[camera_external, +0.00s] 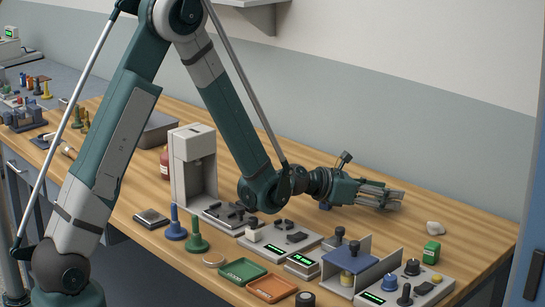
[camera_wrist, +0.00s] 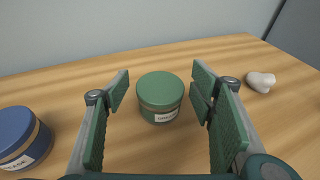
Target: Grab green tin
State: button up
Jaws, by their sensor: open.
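The green tin (camera_wrist: 160,92) stands upright on the wooden table in the wrist view, with a green lid, a tan band and a white label. My gripper (camera_external: 393,199) is open and low over the table, pointing right in the external view. In the wrist view its two green-padded fingers stand left and right of the tin, with clear gaps; the tin sits toward the fingertips. I cannot make out the tin in the external view, where the fingers may hide it.
A blue tin (camera_wrist: 22,138) stands left of my gripper in the wrist view. A pale stone (camera_external: 435,228) lies beyond the fingers. A small green box (camera_external: 432,252), grey devices and green and orange trays (camera_external: 272,289) line the table's front. The wall runs behind; the table's right end is fairly clear.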

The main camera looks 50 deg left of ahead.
jog(key=c, duration=1)
jog(key=shift+c, duration=0.2)
jog(key=shift+r+p, duration=1.2)
jog(key=shift+r, duration=3.85)
